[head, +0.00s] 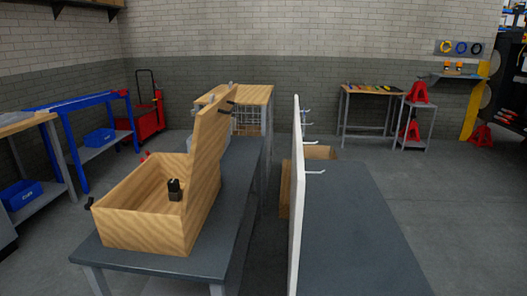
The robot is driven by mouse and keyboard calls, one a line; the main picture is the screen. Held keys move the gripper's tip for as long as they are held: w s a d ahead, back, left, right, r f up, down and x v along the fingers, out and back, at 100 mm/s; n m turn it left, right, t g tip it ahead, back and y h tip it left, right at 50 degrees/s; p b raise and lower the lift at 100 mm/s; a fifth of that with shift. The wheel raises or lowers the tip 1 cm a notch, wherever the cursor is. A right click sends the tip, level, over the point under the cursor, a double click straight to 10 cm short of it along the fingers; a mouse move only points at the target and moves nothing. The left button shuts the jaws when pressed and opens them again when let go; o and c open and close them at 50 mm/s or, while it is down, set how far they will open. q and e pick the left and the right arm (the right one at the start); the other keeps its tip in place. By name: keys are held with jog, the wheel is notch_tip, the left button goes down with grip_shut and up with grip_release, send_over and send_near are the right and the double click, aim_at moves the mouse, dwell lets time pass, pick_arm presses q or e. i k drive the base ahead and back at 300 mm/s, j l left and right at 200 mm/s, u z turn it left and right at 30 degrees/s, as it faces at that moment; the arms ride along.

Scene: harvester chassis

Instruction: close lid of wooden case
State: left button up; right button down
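The wooden case (145,230) stands on a dark grey table at the left. Its lid (207,158) is up, tilted a little past upright on the right side of the case. A small black object (174,189) is inside the case, against its right side. A dark latch or handle (90,203) is on the left end of the case, and another dark piece sits at the lid's top edge. Neither of my grippers is in the head view.
The dark table (230,228) has a clear strip right of the case. A white upright panel (296,185) with hooks divides it from another grey table (365,225), which is bare. A wooden box (321,153) stands behind the panel. Open floor lies at the right.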

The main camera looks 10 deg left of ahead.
aim_at(212, 124)
jog(key=u, duration=0.75)
